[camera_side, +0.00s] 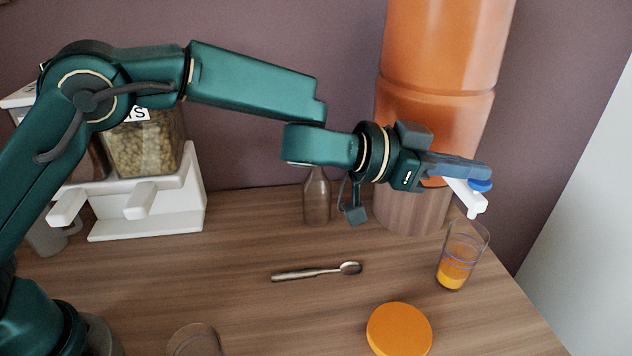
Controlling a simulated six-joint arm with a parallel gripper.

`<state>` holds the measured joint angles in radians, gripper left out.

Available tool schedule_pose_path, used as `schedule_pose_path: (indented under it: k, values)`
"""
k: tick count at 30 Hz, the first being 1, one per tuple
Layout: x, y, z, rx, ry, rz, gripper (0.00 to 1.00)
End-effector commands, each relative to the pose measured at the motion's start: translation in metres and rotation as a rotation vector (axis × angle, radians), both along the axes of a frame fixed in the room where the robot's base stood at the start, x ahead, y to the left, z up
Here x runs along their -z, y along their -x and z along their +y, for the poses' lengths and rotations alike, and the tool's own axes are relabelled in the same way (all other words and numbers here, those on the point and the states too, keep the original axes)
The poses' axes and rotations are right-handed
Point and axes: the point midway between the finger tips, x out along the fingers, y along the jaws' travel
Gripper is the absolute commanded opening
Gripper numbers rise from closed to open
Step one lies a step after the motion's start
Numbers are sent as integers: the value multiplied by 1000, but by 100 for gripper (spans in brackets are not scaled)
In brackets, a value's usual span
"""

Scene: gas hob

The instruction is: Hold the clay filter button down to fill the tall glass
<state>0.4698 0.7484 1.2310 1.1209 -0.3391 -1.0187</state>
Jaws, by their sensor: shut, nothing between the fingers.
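The clay filter (440,62) is a tall orange two-part vessel on a round wooden stand (411,213) at the back right. Its white spout (467,198) points down to the right and carries a blue button (480,185). My gripper (486,170) is shut, with its fingertips just above the blue button, seemingly touching it. The tall glass (462,248) stands upright on the counter below the spout. Orange liquid (455,275) fills its lower part, and ring lines show above it. I cannot make out a stream from the spout.
A spoon (318,271) and an orange lid (399,329) lie on the wooden counter (250,235). A glass bottle (316,198) stands behind. A white dispenser (150,208) is at left. Another glass (194,342) is at the front edge.

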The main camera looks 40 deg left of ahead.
Motion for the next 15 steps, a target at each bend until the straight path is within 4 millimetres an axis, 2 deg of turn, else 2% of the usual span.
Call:
schedule_pose_path:
  k: [15]
  values:
    - [25, 0, 0, 1, -5, 5, 0]
